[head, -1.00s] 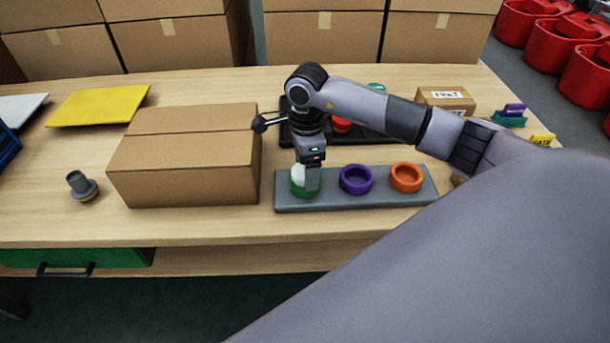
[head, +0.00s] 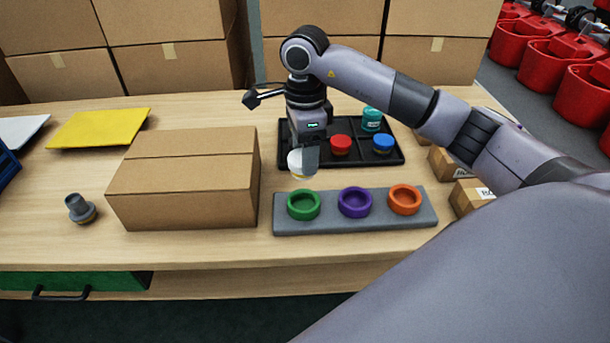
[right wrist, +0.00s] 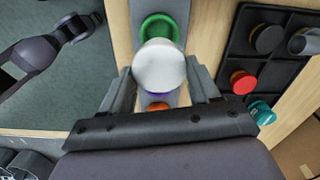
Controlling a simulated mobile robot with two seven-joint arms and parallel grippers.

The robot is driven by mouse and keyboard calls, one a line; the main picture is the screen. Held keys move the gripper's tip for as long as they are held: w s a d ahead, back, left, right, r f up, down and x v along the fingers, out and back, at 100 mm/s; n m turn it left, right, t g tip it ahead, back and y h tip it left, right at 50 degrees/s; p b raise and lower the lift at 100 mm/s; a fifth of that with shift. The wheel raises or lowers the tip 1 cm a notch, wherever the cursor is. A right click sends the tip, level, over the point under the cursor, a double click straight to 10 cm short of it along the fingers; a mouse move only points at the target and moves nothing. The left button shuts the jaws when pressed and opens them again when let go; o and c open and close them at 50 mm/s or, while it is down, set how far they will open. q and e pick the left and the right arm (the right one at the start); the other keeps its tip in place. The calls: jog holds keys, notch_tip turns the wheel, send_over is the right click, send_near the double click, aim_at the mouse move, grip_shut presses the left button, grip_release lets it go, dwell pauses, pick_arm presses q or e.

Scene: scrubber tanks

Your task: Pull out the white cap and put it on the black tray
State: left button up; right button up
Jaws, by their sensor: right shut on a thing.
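The white cap (head: 297,163) is held by my right gripper (head: 303,166), above and behind the green ring (head: 304,205) on the grey block (head: 380,219). In the right wrist view the white cap (right wrist: 159,66) sits between the two fingers (right wrist: 160,84) and partly hides the green ring (right wrist: 160,27). The green ring is empty. The black tray (head: 361,162) lies behind the block. It bears a red cap (head: 341,145), a blue cap (head: 383,143) and a teal cap (head: 372,119). My arm hides part of the tray. My left gripper is not seen.
A purple ring (head: 354,202) and an orange ring (head: 404,199) sit on the block, both empty. A large cardboard box (head: 185,178) stands to the left. Small boxes (head: 470,196) stand at the right. A grey fitting (head: 80,208) stands at the far left.

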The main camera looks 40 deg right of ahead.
notch_tip(320, 180, up, 8)
jog(key=shift+r+p, duration=0.15)
jog(key=shift+p, duration=0.25)
jog(key=shift+r+p, duration=0.35)
jog(key=shift+r, duration=0.55)
jog(key=shift+r+p, duration=0.8)
jog(key=shift+r, duration=0.15)
notch_tip(320, 180, up, 5)
jog(key=p, duration=0.4)
jog(key=shift+f, duration=0.2)
